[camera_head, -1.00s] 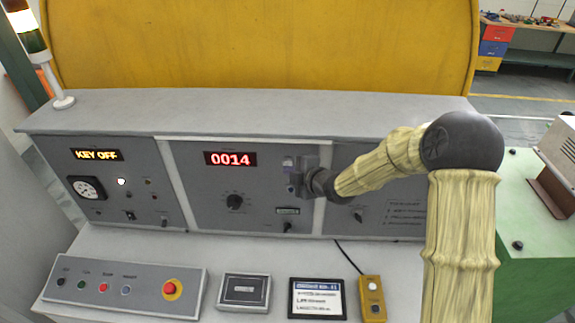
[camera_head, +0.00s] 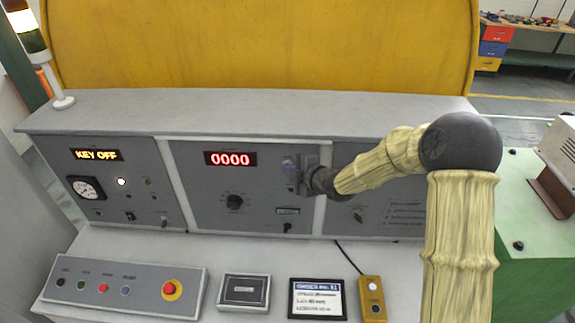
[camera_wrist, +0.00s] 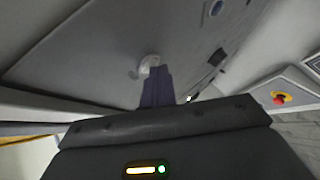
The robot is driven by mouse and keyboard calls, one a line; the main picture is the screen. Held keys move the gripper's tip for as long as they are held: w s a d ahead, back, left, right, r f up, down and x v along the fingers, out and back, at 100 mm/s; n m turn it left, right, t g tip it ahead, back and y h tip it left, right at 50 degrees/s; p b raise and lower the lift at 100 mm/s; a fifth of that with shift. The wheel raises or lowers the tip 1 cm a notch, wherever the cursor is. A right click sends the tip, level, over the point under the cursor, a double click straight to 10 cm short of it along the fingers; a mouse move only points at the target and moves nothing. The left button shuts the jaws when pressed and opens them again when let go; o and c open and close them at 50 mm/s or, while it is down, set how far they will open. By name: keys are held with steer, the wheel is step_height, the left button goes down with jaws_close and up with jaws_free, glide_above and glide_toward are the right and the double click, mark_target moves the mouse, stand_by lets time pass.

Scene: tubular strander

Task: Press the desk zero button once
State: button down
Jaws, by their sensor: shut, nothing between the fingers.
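The counter display (camera_head: 230,159) on the middle panel of the desk reads 0000 in red. My gripper (camera_head: 292,173) is at that panel, right of the display, with its fingers toward the panel face. In the wrist view, my shut fingers (camera_wrist: 157,82) end at a small pale round button (camera_wrist: 149,63) on the grey panel. The fingertips overlap its lower edge in the picture; I cannot tell whether they touch it or how far it is pressed. Its label is not readable. In the head view, my gripper largely hides this spot.
A black rotary knob (camera_head: 235,202) sits left of my gripper, below the display. The left display (camera_head: 96,155) reads KEY OFF. A control box with a red emergency stop (camera_head: 172,290), a small tablet (camera_head: 317,299) and a yellow pendant (camera_head: 372,299) lie on the desk below.

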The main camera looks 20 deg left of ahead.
steer(key=shift+s+d+b, duration=0.2)
steer(key=shift+s+b, duration=0.5)
steer(key=shift+s, duration=0.05)
steer(key=s+b, duration=0.1)
steer(key=s, duration=0.1)
steer(key=s+d+b, duration=0.1)
steer(key=s+b, duration=0.1)
steer(key=s, duration=0.1)
steer(key=shift+d, duration=0.1)
stand_by(0.3)
stand_by(0.6)
